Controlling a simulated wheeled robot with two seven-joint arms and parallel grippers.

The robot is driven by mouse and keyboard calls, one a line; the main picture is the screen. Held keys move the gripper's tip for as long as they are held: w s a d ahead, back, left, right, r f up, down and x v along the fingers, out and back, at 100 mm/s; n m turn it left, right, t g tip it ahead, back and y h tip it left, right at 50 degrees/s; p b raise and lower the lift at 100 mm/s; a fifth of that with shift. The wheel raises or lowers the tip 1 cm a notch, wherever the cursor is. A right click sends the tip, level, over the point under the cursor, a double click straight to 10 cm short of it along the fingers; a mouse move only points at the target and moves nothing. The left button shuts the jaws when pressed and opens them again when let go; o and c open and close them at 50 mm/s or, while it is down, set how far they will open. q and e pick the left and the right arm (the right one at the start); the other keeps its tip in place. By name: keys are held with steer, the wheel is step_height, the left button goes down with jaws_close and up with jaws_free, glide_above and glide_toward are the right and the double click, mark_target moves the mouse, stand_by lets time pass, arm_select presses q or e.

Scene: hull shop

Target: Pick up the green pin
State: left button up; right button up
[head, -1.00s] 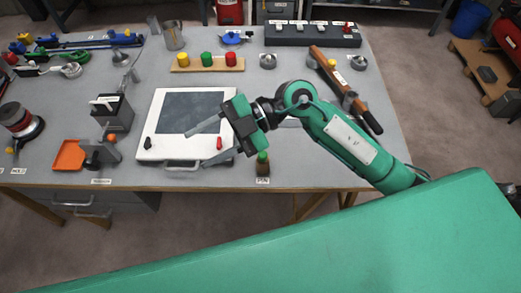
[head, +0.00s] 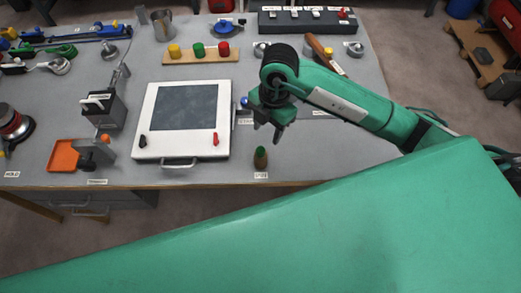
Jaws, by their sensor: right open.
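The green pin (head: 261,151) stands upright near the front edge of the table, its green top above a brown lower part that may be a small holder. A small white label lies in front of it. My right gripper (head: 267,134) is open and empty, fingers pointing down, a little behind and above the pin in the picture and apart from it. My left gripper is not in view.
A white framed panel (head: 150,148) with black and red knobs lies left of the pin. A wooden board (head: 176,60) holds yellow, green and red pegs farther back. An orange tray (head: 62,158) sits at left. Table (head: 310,160) right of the pin is clear.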

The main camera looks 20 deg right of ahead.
mark_target(261, 149)
steer(key=f, duration=0.3)
steer(key=shift+s+a, duration=0.1)
steer(key=shift+a, duration=0.15)
steer(key=f+p, duration=0.1)
steer(key=f, duration=0.1)
steer(key=a+f+p, duration=0.1)
steer(key=f, duration=0.1)
steer(key=shift+s+a+f, duration=0.1)
steer(key=shift+f, duration=0.45)
jaws_close()
steer(key=shift+r, duration=0.1)
step_height(261, 149, up, 20)
steer(key=b, duration=0.2)
